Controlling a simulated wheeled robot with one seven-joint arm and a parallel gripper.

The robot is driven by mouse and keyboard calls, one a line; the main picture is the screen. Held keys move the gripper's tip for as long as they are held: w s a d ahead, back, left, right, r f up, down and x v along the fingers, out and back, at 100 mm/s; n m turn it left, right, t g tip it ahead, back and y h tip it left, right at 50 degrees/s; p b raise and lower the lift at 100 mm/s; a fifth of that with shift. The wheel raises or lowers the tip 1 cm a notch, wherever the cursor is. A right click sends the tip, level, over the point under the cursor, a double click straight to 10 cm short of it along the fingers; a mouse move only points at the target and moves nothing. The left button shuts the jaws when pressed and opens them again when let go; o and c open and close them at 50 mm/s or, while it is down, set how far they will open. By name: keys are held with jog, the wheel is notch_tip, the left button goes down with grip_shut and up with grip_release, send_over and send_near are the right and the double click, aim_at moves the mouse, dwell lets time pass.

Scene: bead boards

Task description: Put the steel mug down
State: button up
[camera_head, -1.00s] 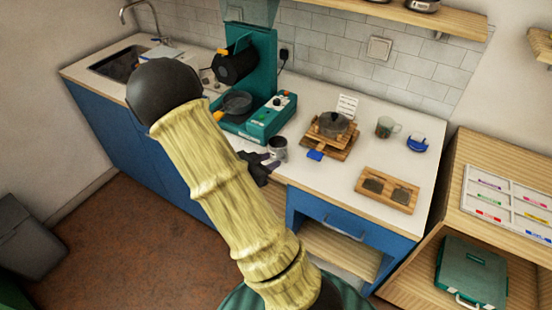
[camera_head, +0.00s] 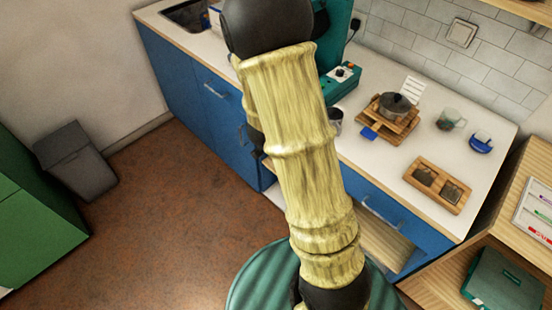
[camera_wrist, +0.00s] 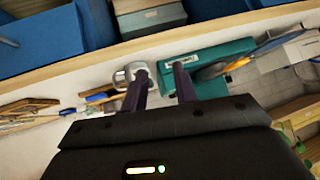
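The steel mug (camera_head: 336,120) stands on the white counter (camera_head: 375,158), near its front edge, partly hidden by my arm in the head view. In the wrist view the mug (camera_wrist: 131,72) is beyond my left-hand finger, which covers part of it. My gripper (camera_wrist: 161,72) is open, its two dark fingers apart with nothing held between them. It is back from the mug, and I see no contact. In the head view my gripper is mostly hidden behind my arm.
A teal machine (camera_head: 340,84) stands beside the mug. To the mug's right are a pot (camera_head: 394,105) on a wooden stand, a glass mug (camera_head: 448,119), a blue item (camera_head: 481,143) and a wooden tray (camera_head: 436,184). The floor (camera_head: 190,190) left of my arm is clear.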

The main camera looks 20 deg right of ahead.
jog(key=s+a+r+n+y, duration=0.1)
jog(key=a+r+n+y, duration=0.1)
jog(key=a+n+y, duration=0.35)
jog(key=s+a+r+n+g, duration=0.1)
jog(key=s+a+r+n, duration=0.1)
jog(key=s, duration=0.4)
jog(key=s+a+r+n+g+y, duration=0.1)
jog(key=s+a+r+n+g, duration=0.1)
jog(key=s+a+n, duration=0.2)
jog(key=s, duration=0.3)
jog(key=shift+a+g, duration=0.2)
jog(key=shift+g, duration=0.1)
jog(key=shift+n+y, duration=0.25)
jog(key=p+v, duration=0.2)
jog(key=shift+w+r+p, duration=0.25)
jog(key=shift+r+p, duration=0.15)
jog(key=shift+r, duration=0.1)
